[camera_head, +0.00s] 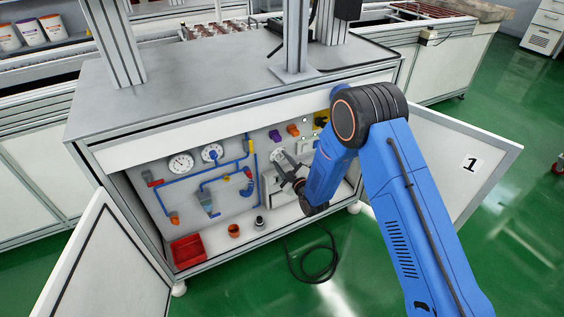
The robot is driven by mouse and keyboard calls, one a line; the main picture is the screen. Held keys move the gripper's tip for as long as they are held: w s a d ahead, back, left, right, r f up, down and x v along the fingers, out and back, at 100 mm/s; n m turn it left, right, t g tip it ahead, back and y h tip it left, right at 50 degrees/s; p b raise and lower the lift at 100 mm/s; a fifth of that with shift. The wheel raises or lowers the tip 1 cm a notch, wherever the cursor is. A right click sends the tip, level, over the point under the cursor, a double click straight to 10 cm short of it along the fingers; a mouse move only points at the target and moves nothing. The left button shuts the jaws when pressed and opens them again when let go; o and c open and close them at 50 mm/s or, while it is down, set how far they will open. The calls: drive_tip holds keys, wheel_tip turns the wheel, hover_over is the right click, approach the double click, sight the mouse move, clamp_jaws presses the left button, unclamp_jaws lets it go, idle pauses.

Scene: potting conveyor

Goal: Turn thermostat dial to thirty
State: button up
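My gripper (282,159) reaches into the open cabinet from the right, with its grey fingers against or just in front of the back panel. A small pale round part (276,156) shows at the fingertips. It may be the thermostat dial, but its scale and pointer are too small to read and the fingers partly cover it. I cannot tell whether the fingers touch it or are closed on it. Two white round gauges, a left gauge (181,164) and a right gauge (212,153), sit on the panel farther left.
Blue pipes (182,180) run across the panel, with a purple knob (275,136) and an orange knob (293,130) above the gripper. A red bin (188,251) and an orange cup (233,230) stand on the cabinet floor. Open doors flank the cabinet, left (105,265) and right (455,170).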

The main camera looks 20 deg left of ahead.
clamp_jaws()
